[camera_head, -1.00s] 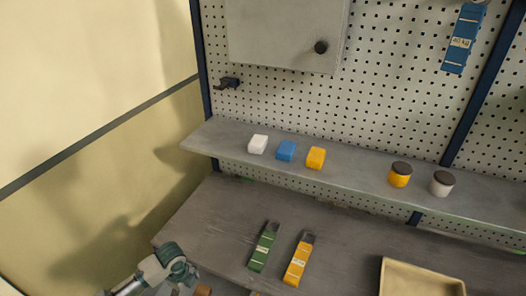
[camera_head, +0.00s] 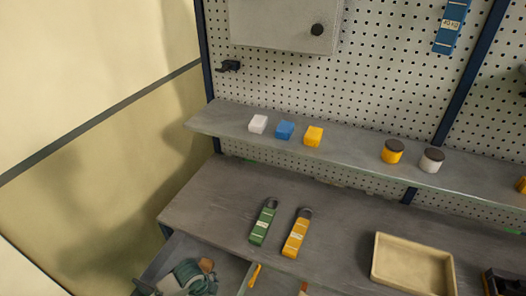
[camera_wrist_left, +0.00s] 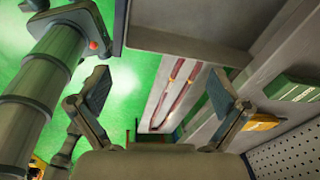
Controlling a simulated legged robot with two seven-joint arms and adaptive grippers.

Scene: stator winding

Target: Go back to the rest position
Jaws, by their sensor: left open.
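My left gripper (camera_wrist_left: 157,95) shows in the left wrist view with its two fingers spread wide and nothing between them. It is out of the head view. My right gripper is in neither view. In the wrist view, green floor lies beyond the fingers, and a grey bench edge runs along the upper right. A green tool (camera_head: 263,222) and a yellow tool (camera_head: 297,233) lie side by side on the workbench (camera_head: 205,205) in the head view. A green item (camera_wrist_left: 290,88) and a yellow item (camera_wrist_left: 262,123) also show at the right of the wrist view.
An open drawer (camera_head: 160,262) at the bench front holds teal and brown items. A beige tray (camera_head: 412,265) is at right. The shelf (camera_head: 350,160) carries white, blue and yellow blocks and two lidded jars. The bench left of the tools is clear.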

